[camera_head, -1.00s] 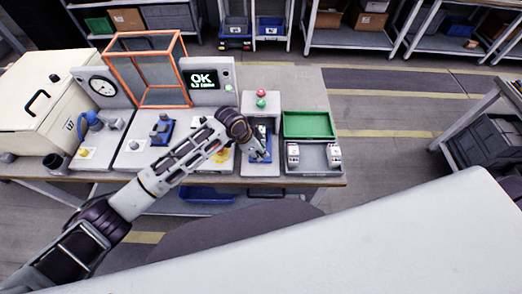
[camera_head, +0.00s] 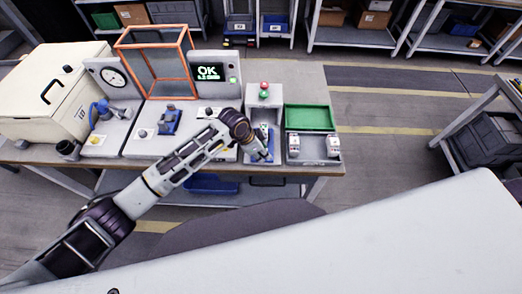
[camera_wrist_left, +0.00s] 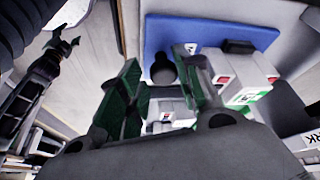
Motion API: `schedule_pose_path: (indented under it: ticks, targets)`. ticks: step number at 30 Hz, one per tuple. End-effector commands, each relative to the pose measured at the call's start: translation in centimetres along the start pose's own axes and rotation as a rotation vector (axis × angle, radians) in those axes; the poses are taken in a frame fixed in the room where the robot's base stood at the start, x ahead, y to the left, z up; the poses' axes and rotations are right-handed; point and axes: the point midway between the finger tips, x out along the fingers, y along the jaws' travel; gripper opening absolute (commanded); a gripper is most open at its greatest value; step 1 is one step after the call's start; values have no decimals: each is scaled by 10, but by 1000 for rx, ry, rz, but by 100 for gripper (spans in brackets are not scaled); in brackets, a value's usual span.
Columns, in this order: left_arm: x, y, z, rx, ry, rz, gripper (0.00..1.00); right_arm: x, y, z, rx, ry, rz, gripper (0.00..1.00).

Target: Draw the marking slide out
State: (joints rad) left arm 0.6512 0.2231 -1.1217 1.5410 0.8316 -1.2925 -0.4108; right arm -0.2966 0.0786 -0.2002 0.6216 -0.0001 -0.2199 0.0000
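In the left wrist view a blue plate (camera_wrist_left: 210,32) and a dark round knob (camera_wrist_left: 162,70) are in view. My left gripper (camera_head: 266,155) is low at the station's front. In the wrist view its green-lined fingers (camera_wrist_left: 160,62) are apart, with the knob between or just beyond the tips; contact cannot be told. My right gripper is not in the head view.
A green tray (camera_head: 309,117) and a grey tray (camera_head: 322,148) with two small white-and-grey pieces stand to the right. An orange frame (camera_head: 152,64), a display (camera_head: 209,72) reading OK and a cream box (camera_head: 45,95) stand left. A dark jointed shape (camera_wrist_left: 35,90) may be my right arm.

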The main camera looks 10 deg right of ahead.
Motion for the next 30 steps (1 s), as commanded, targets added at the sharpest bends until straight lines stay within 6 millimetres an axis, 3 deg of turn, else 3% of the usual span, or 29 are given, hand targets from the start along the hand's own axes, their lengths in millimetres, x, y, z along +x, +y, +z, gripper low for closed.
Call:
schedule_pose_path:
  ticks: [20, 30]
  targets:
    - [-2, -1, 0, 0, 1, -3, 34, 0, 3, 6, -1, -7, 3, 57]
    - [-28, -2, 0, 0, 2, -6, 34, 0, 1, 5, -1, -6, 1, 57]
